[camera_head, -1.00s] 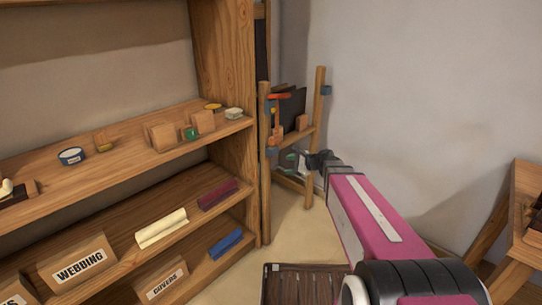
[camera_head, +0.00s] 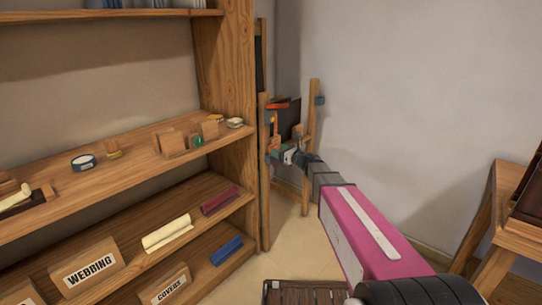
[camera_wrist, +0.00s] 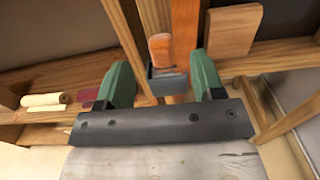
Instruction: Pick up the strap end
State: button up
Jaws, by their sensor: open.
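An orange strap (camera_wrist: 160,48) hangs at the wooden rack, and a dark grey-blue piece (camera_wrist: 168,84), which looks like the strap end, shows at its lower part. In the head view the orange strap (camera_head: 275,124) is small, and its lower part is largely hidden by my gripper. My gripper (camera_head: 285,152) is at the rack. In the wrist view its green fingers (camera_wrist: 159,68) are open, one on each side of the strap and the dark piece, with visible gaps. I cannot tell whether the dark piece lies at fingertip depth.
The wooden rack's posts (camera_head: 311,125) stand close around my gripper. A wooden block (camera_wrist: 232,30) is near the right finger. A shelf unit (camera_head: 232,75) with rolls and boxes stands at left. A wooden table (camera_head: 500,240) is at right.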

aim_at(271, 147)
jog(key=shift+x, duration=2.65)
jog(key=shift+w+f, duration=0.1)
jog(key=c, duration=1)
